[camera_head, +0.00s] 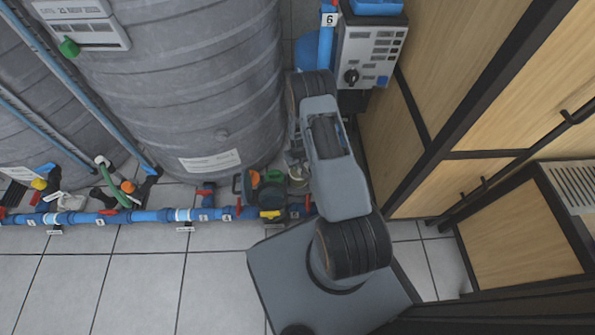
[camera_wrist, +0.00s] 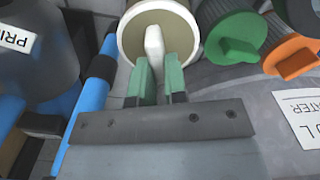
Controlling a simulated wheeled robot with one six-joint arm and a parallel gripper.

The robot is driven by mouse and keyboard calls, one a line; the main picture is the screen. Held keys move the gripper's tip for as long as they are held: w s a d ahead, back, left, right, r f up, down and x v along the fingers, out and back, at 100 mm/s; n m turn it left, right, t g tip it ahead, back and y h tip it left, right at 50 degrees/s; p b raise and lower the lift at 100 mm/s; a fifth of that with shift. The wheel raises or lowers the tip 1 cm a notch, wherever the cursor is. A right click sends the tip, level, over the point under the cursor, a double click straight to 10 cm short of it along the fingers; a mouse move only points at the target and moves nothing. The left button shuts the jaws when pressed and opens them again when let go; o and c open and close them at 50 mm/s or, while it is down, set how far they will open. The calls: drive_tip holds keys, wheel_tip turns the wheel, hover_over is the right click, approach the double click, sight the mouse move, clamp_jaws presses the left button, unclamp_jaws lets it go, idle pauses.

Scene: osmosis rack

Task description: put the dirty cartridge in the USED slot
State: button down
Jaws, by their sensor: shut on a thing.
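In the wrist view, a round cream-coloured cartridge end (camera_wrist: 131,42) with a brownish face fills the top middle. My gripper (camera_wrist: 158,72) is shut on the pale upright handle at its centre, one green finger on each side. This looks like the dirty cartridge. Its body behind the face is hidden, so I cannot tell whether it sits in a slot. In the head view my arm covers most of the gripper. No label reading USED is legible in either view.
A green-handled cartridge (camera_wrist: 236,40) and an orange-handled one (camera_wrist: 290,55) are close on the right. A blue pipe (camera_wrist: 88,100) and a dark housing (camera_wrist: 35,60) are on the left. A big grey tank (camera_head: 200,90) stands behind; wooden cabinets (camera_head: 505,205) stand right. Floor is clear front left.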

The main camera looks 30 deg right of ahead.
drive_tip(key=shift+f+b, duration=0.7)
drive_tip(key=shift+f, duration=1.05)
drive_tip(key=shift+f, duration=0.15)
drive_tip(key=c, duration=1.2)
unclamp_jaws()
drive_tip(key=shift+o, duration=0.2)
